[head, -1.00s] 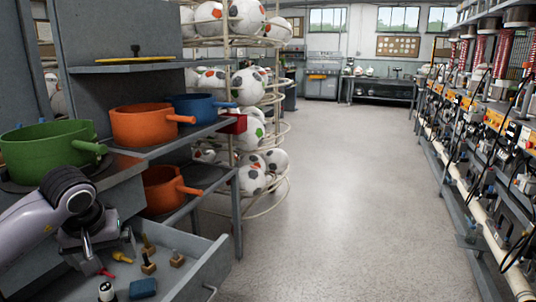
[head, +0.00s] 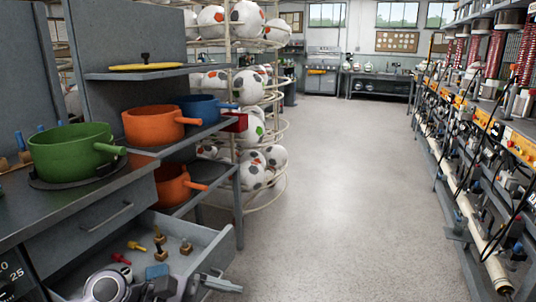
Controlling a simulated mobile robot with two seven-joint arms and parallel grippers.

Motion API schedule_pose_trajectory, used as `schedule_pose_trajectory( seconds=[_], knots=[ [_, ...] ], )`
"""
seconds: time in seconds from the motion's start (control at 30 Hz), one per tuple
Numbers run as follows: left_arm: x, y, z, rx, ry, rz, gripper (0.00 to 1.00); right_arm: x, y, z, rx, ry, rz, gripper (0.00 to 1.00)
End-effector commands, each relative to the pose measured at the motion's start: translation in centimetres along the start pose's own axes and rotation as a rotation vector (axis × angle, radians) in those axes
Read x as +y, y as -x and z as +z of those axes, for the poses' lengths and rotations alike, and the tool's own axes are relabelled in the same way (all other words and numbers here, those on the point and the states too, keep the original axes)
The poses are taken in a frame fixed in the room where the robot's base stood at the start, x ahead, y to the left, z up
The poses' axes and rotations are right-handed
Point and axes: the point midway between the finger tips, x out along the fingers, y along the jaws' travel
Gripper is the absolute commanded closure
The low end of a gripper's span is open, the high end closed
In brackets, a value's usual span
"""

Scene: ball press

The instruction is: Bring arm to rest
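My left arm shows at the bottom left of the head view, low in front of the open drawer (head: 205,250). Its gripper (head: 222,283) points to the right near the drawer's front corner. The fingers are small and seen from the side, so I cannot tell whether they are open or shut. I see nothing held in them. My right gripper is not in view.
The drawer holds several small coloured tools and a blue block (head: 157,272). A green pot (head: 70,155) stands on the worktop; orange pots (head: 152,127) and a blue pot (head: 205,108) stand on shelves. A ball rack (head: 250,130) stands behind. The floor (head: 320,200) is clear.

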Motion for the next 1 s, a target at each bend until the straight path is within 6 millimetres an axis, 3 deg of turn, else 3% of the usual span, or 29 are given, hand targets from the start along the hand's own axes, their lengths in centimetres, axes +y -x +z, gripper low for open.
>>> schedule_pose_trajectory(
  seconds=[0.03, 0.13, 0.2, 0.3, 0.47, 0.57, 0.67, 0.7, 0.9, 1.0],
  knots=[
    [0.1, -0.4, 2.3, -0.113, 0.162, 0.060, 0.01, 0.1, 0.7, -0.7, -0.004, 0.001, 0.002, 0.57],
    [0.8, -0.3, 5.3, -0.335, 0.519, 0.178, 0.01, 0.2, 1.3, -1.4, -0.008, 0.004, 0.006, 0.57],
    [1.6, 0.4, 6.4, -0.486, 0.783, 0.253, 0.01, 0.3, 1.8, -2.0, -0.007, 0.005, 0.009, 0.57],
    [2.4, 2.0, 6.6, -0.700, 1.176, 0.348, 0.01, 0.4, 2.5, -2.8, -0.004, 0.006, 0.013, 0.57],
    [1.9, 5.0, 3.7, -1.040, 1.824, 0.488, 0.01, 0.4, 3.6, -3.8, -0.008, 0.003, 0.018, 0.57],
    [-0.2, 6.5, 0.6, -1.262, 2.229, 0.577, 0.01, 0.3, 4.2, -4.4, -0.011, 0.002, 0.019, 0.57],
    [-4.1, 7.5, -2.6, -1.497, 2.619, 0.676, 0.01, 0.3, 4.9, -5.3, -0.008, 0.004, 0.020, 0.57],
    [-6.0, 7.8, -3.6, 1.471, -2.547, -0.661, 0.01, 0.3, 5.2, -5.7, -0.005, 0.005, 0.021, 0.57],
    [-15.3, 8.0, -6.3, 1.195, -1.923, -0.540, 0.01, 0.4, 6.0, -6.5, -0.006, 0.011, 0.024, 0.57],
    [-18.1, 7.9, -6.5, 1.125, -1.755, -0.513, 0.01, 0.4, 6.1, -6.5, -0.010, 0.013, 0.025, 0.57]
  ],
)
